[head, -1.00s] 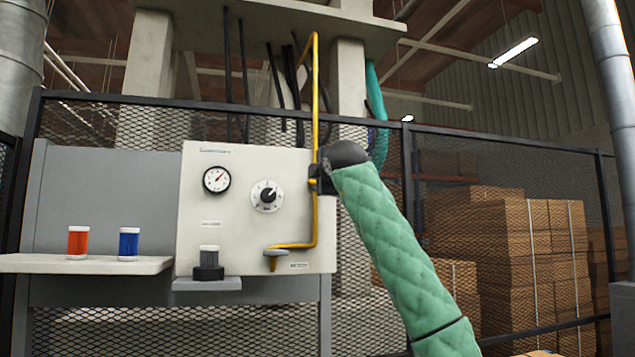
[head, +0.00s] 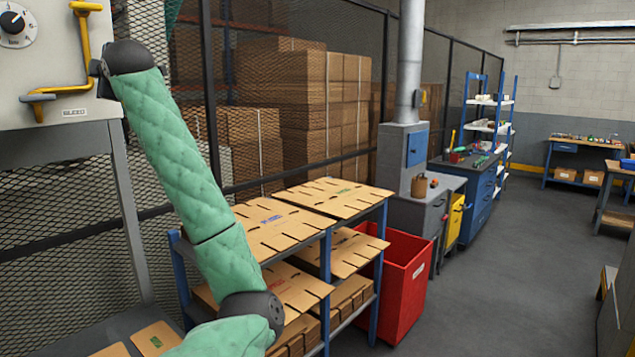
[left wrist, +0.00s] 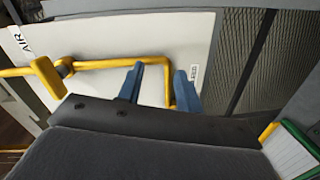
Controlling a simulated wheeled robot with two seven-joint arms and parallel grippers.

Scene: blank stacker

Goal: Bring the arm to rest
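My left arm, in a quilted green sleeve (head: 175,150), rises from the bottom of the head view to the cream panel at the upper left. Its gripper (head: 97,68) is a small dark shape there, beside the yellow pipe (head: 84,35) at the panel's right edge. In the left wrist view the two blue fingers (left wrist: 158,85) stand apart with nothing held between them. The panel (left wrist: 115,40) and the yellow pipe (left wrist: 110,64) show beyond the fingers; whether they touch the pipe is unclear. My right gripper is in neither view.
A blue-framed rack (head: 328,245) with flat cardboard blanks (head: 270,225) stands right of the arm. Beyond it are a red bin (head: 405,290), a grey cabinet (head: 405,215) and a blue tool cabinet (head: 480,195). Mesh fencing runs behind. Open floor (head: 520,270) lies to the right.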

